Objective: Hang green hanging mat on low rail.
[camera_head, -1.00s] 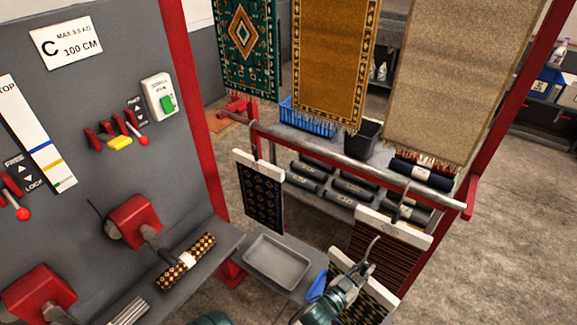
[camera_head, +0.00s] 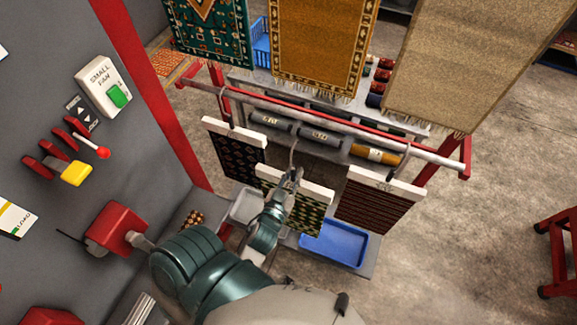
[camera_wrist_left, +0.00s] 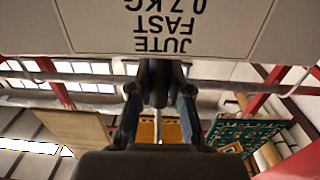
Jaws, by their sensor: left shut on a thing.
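The green hanging mat (camera_head: 310,217) has a yellow pattern, a white top bar (camera_head: 318,195) and a metal hook (camera_head: 293,156). My left gripper (camera_head: 289,187) is shut on it near the top bar and hides part of the bar. The low rail (camera_head: 330,127) is a grey metal tube running across the red frame. The mat's hook shows just below the rail in the picture; whether they touch I cannot tell. In the left wrist view a large white label panel (camera_wrist_left: 165,28) stands before my left gripper (camera_wrist_left: 160,95). My right gripper is out of view.
A dark patterned mat (camera_head: 233,150) hangs on the left and a brown striped mat (camera_head: 375,208) on the right, with the green mat between them. Large rugs hang above, including an orange one (camera_head: 320,45). A blue tray (camera_head: 335,243) lies below. A grey control panel stands left.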

